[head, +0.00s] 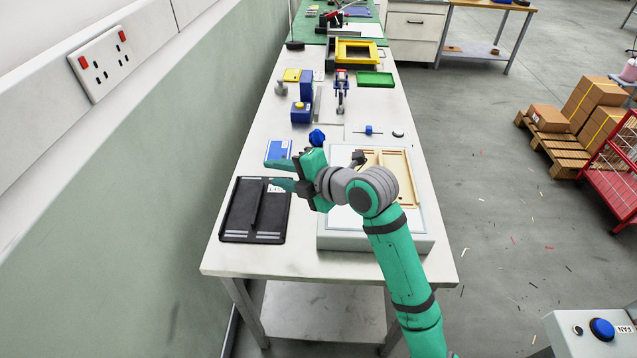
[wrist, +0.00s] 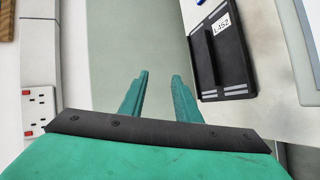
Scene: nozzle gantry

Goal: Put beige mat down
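My gripper (head: 281,174) is open and empty, held above the left side of the bench beside a black tray. Its two green fingers (wrist: 158,95) stand apart in the wrist view, with only the green wall between them. A flat beige piece (head: 408,172) with a raised rim lies on a pale grey box (head: 420,240), partly hidden behind my arm. I cannot tell whether it is the beige mat. No other beige mat shows clearly.
The black tray (head: 239,216) with a ridge lies at the bench's near left; it also shows in the wrist view (wrist: 235,70). The bench front edge (head: 290,275) is clear.

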